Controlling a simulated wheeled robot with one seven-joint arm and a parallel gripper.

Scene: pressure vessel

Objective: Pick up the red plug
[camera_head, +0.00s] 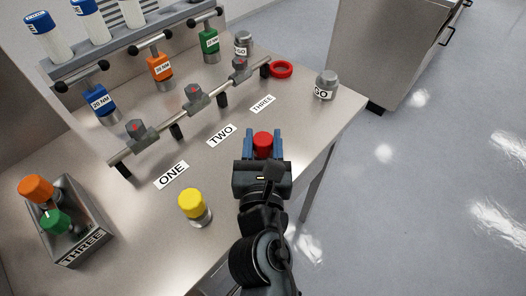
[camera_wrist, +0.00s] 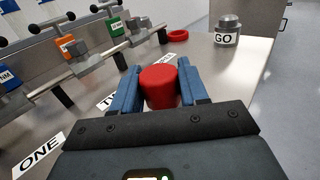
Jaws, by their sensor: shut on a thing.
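The red plug (camera_head: 263,139) is between the two blue fingers of my gripper (camera_head: 263,146), over the front right part of the metal table. It also shows in the wrist view (camera_wrist: 159,87), upright, with a finger against each side. My gripper (camera_wrist: 160,92) is shut on the red plug. The lower part of the plug is hidden, so I cannot tell whether it touches the table.
A yellow plug (camera_head: 192,205) stands left of my gripper. A metal box (camera_head: 84,239) marked THREE holds an orange and a green plug. A pipe with valves (camera_head: 194,96) runs behind.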

